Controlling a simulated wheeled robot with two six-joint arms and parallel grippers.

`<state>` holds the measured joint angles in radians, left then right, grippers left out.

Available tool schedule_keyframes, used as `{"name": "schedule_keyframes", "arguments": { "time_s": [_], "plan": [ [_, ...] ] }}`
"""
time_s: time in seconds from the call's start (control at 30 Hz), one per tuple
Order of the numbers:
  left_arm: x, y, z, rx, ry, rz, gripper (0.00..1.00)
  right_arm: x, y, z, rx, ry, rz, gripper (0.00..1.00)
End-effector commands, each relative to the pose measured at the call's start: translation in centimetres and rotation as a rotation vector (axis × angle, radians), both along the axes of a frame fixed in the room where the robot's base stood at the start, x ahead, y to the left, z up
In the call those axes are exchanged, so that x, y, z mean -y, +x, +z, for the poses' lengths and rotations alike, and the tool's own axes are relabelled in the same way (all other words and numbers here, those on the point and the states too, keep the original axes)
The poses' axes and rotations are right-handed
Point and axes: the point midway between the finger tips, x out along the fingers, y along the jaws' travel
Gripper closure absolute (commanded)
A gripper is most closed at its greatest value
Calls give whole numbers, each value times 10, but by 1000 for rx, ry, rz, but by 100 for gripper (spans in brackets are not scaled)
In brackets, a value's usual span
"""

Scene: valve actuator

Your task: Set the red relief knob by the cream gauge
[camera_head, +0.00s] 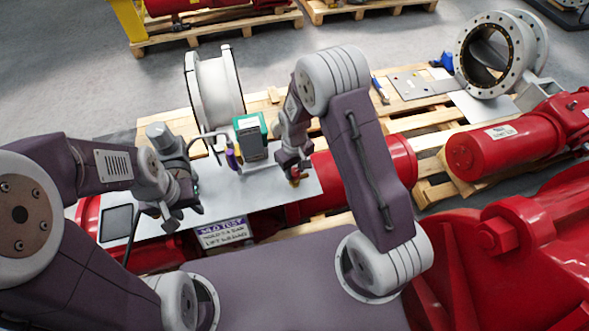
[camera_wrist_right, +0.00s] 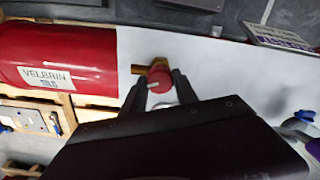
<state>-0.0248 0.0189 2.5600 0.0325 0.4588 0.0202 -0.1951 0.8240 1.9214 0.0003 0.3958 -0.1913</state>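The red relief knob (camera_wrist_right: 160,80) sits on a brass fitting (camera_wrist_right: 140,69) above a light plate. A small pale mark shows on the knob's face. In the head view the knob (camera_head: 294,177) is below my right gripper (camera_head: 292,168). In the right wrist view the two dark fingers of that gripper (camera_wrist_right: 161,84) stand on either side of the knob; whether they touch it cannot be seen. My left gripper (camera_head: 181,216) is open and empty over the left part of the plate, apart from the knob. I cannot make out a cream gauge in either view.
A light plate (camera_head: 262,188) lies over red cylinders (camera_head: 340,176). A green-and-grey box (camera_head: 251,138), a purple bottle (camera_head: 232,158) and a white flanged spool (camera_head: 216,88) stand behind. A dark tablet (camera_head: 116,223) lies at left. A lettered sign (camera_head: 222,232) is at the plate's front edge.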

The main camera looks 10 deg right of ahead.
Motion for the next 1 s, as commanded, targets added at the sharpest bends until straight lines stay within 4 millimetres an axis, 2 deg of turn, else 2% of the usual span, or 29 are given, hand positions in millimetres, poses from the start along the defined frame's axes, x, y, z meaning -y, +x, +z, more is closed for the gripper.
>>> {"name": "schedule_keyframes", "arguments": {
  "time_s": [0.03, 0.1, 0.2, 0.43, 0.7, 0.73, 0.8, 1.0],
  "plan": [
    [0, 0, 0, 0, 0, 0, 64, 0, 0, 0, 0, 0, 0, 84],
    [0, 0, 0, 0, 0, 0, 64, 0, 0, 0, 0, 0, 0, 100],
    [0, 0, 1, 0, 0, 0, 64, 0, 0, 1, 0, 0, 19, 100],
    [0, 0, 5, 0, 0, 0, 64, 0, 0, 1, -1, 0, 213, 100],
    [0, 0, 5, 0, 0, 0, 64, 0, 0, 1, 0, 0, 226, 100],
    [0, 0, 5, 0, 0, 0, 64, 0, 0, 1, 0, 0, 225, 59],
    [0, 0, 5, 0, 0, 0, 64, 0, 0, 1, 0, 0, 225, 43],
    [0, 0, 5, 0, 0, 0, 64, 0, 0, 1, 0, 0, 224, 43]
  ]
}}
